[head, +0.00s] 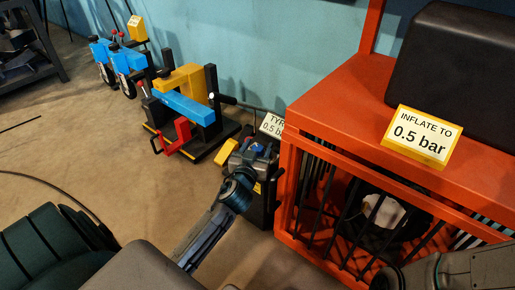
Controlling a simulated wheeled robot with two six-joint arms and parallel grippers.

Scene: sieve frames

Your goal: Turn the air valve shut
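My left gripper (252,163) is at a dark unit (266,203) just left of the orange cage. The fingers are small and mixed with dark and blue parts, so I cannot tell whether they are open or shut. A yellow lever-like part (226,152) shows at the left of the gripper; it may be the air valve's handle, but its angle and any contact are unclear. A sign (272,125) behind reads "TYR… 0.5 b…", partly hidden. My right arm shows at the bottom right; its gripper is not in view.
The orange cage (330,146) with black bars fills the right side, with a dark, pale-centred object (384,211) inside. Its sign (421,136) reads "INFLATE TO 0.5 bar". A black block (465,70) lies on top. A blue, yellow and red machine (188,105) stands behind; open floor lies left.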

